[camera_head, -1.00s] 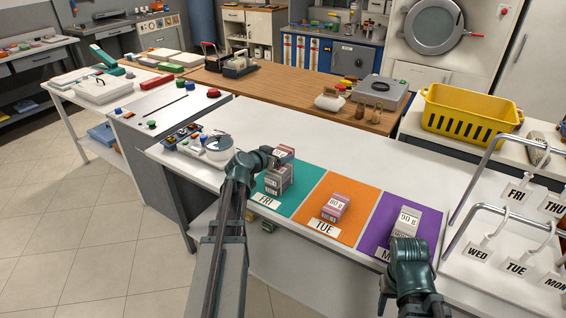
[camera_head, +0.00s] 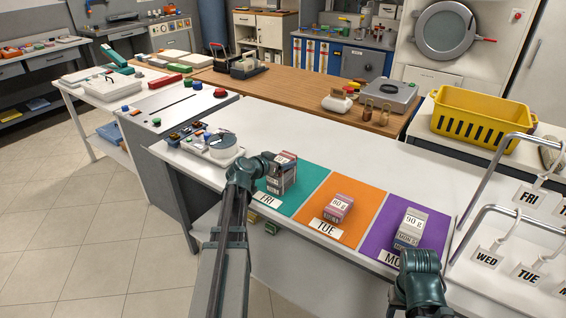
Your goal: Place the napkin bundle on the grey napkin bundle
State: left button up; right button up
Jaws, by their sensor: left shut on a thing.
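My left gripper (camera_head: 268,162) is shut on a small napkin bundle (camera_head: 288,158) with a pinkish wrap and a pale label, over the teal FRI mat (camera_head: 310,176). The held bundle is right on top of or just above the grey napkin bundle (camera_head: 284,184), which stands on that mat. I cannot tell whether the two touch, as my gripper hides part of them. My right gripper (camera_head: 418,258) is in front of the purple MON mat (camera_head: 440,232), just short of a grey-white bundle (camera_head: 411,226) there; its fingers are hidden.
A pink bundle (camera_head: 339,207) sits on the orange TUE mat (camera_head: 368,200). A metal rack with day tags (camera_head: 487,258) stands at the right. A yellow basket (camera_head: 480,118) is at the back right. The white counter (camera_head: 310,138) behind the mats is clear.

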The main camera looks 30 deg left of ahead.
pick_arm(q)
jog(key=o, duration=1.3)
jog(key=shift+c, duration=0.2)
jog(key=shift+s+r+p, duration=0.2)
jog(key=shift+r+p, duration=0.1)
jog(key=shift+p, duration=0.15)
jog(key=d+p+v, duration=0.1)
jog(key=p+v, duration=0.3)
jog(key=v, duration=0.7)
jog(key=shift+s+a, duration=0.3)
jog(key=shift+a, duration=0.2)
